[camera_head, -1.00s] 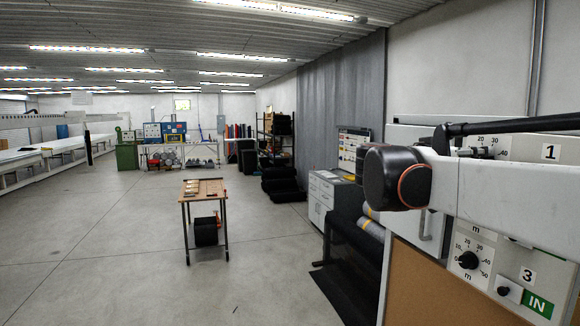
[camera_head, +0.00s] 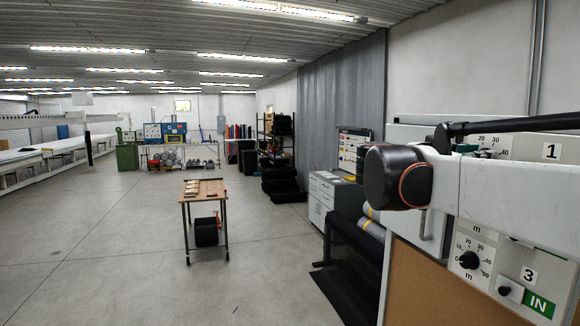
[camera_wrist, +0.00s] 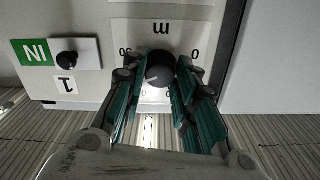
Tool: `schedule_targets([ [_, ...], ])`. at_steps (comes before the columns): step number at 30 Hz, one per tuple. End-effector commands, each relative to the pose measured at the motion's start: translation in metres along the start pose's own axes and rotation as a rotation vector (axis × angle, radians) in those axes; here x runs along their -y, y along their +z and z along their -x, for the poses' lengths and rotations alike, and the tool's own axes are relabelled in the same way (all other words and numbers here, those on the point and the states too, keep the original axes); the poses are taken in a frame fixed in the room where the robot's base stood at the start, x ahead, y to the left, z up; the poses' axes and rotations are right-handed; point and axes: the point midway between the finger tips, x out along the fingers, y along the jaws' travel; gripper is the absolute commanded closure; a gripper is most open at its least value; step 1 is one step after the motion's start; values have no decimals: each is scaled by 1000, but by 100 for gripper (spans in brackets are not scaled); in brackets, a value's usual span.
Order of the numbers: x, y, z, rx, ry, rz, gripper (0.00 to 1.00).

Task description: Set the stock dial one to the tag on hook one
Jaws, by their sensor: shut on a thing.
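Stock dial one is a black round knob (camera_wrist: 160,70) on a white scale plate (camera_wrist: 175,32), upside down in the wrist view. My gripper (camera_wrist: 161,78) has its green fingers closed on both sides of the knob. The 0 and 50 marks show beside it; a faint light mark is on the knob, but its reading is unclear. In the head view, part of dial one's scale (camera_head: 492,142) shows with 20, 30 and 40, while my arm hides the knob. I cannot make out hook one or its tag.
Dial three (camera_head: 469,260) sits lower on the same panel, with a small knob and a green IN label (camera_head: 538,304). A brown board (camera_head: 430,290) is below. In the wrist view, a green IN label (camera_wrist: 33,52) and small black knob (camera_wrist: 67,58) lie beside dial one.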

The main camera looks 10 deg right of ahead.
Motion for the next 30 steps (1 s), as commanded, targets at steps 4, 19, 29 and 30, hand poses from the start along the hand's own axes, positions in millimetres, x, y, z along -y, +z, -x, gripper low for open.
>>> schedule_targets([
  [4,-2,-4,3,-5,-10,2,97],
  [19,-4,-2,4,-1,-4,2,52],
  [29,-1,-1,55,0,-10,2,52],
  [30,-1,-1,63,0,-9,2,52],
])
